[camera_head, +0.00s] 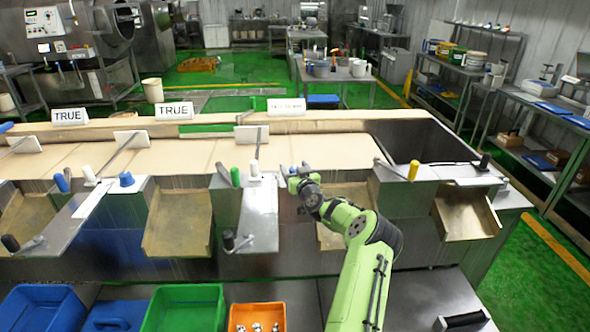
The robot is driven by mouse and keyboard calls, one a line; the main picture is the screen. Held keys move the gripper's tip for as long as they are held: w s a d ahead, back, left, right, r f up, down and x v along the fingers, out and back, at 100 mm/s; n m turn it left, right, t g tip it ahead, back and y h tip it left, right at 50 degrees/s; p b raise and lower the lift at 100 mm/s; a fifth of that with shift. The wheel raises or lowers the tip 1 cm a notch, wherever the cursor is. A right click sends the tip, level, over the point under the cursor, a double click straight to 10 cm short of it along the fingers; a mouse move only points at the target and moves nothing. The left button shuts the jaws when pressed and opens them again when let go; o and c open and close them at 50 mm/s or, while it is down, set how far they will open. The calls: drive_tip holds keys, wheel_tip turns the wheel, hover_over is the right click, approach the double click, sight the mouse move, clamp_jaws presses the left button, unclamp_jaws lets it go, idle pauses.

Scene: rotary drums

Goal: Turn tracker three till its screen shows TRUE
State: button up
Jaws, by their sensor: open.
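Two white screens, at the left (69,116) and centre-left (174,110), read TRUE in dark letters. A third white screen (286,106) to their right carries small orange lettering that I cannot read. The pictures do not show which control is tracker three. A white-topped knob (254,168) and a green-yellow handle (235,176) stand on the front edge below this third screen. My gripper (293,171), on the green arm, is open just right of the white knob, apparently apart from it. The arm hides part of the chute behind it.
More handles stand along the edge: blue (61,182), white (89,175), blue (126,180), yellow (413,170) and black (483,161). Black cranks (229,240) jut from the front. Green (184,308) and orange (257,317) bins sit below. A dark open pit (425,140) lies right of the belt.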

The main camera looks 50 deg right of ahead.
drive_tip(key=c, duration=1)
drive_tip(key=shift+o, duration=0.2)
drive_tip(key=shift+h, duration=0.3)
drive_tip(key=shift+w+a+r+m+g+h, duration=0.1)
drive_tip(key=shift+m+g+h, duration=0.9)
drive_tip(key=shift+g+h, duration=0.1)
drive_tip(key=m+g+h+p, duration=0.1)
drive_tip(key=m+g+p, duration=0.1)
drive_tip(key=shift+r+h+p, duration=0.1)
drive_tip(key=shift+h+p, duration=0.25)
drive_tip(key=shift+h, duration=0.05)
drive_tip(key=shift+m+g+h+p, duration=0.6)
drive_tip(key=shift+m+g+p, duration=0.25)
drive_tip(key=shift+g, duration=0.65)
